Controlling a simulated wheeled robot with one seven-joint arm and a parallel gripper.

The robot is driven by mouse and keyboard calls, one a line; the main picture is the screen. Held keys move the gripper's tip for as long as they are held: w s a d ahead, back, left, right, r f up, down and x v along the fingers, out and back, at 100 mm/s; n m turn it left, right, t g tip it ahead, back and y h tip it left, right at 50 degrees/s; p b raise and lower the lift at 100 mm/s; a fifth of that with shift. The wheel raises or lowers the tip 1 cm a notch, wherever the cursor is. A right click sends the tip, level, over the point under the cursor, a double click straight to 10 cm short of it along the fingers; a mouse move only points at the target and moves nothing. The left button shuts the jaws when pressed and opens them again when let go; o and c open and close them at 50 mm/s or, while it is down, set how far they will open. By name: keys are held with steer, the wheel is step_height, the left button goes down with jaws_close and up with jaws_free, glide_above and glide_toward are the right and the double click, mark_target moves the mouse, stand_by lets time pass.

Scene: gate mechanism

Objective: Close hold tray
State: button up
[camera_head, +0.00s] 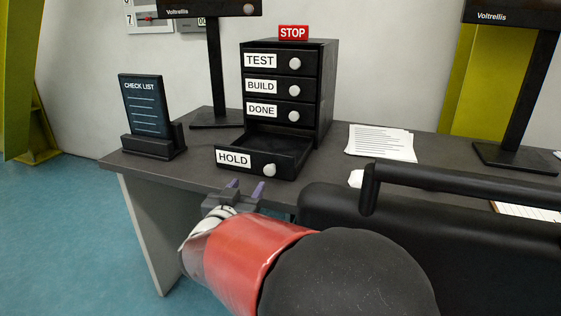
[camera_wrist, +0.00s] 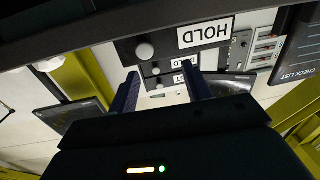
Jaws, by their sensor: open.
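The hold tray (camera_head: 245,161) is the bottom drawer of a black drawer unit (camera_head: 325,95) on the desk. It is pulled well out toward me, with a white HOLD label and a white round knob on its front. My gripper (camera_head: 245,188) is open and empty, just in front of and below the tray's front, apart from it. In the wrist view, which is upside down, the HOLD front (camera_wrist: 180,38) lies beyond the two fingers of my gripper (camera_wrist: 160,88). The TEST, BUILD and DONE drawers above are shut.
A red STOP sign (camera_head: 293,33) sits on top of the unit. A checklist stand (camera_head: 150,118) is left of it, papers (camera_head: 380,142) lie right, and monitors stand on the desk (camera_head: 200,168). A black chair (camera_head: 440,235) fills the right foreground, close to my arm.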

mark_target(268, 171)
steer(key=shift+m+h, duration=0.7)
steer(key=shift+h, duration=0.1)
steer(key=x, duration=0.2)
steer(key=d+x, duration=0.1)
steer(key=x, duration=0.5)
steer(key=shift+s+d+f, duration=0.2)
steer(key=shift+s+d, duration=0.1)
steer(key=shift+d, duration=0.1)
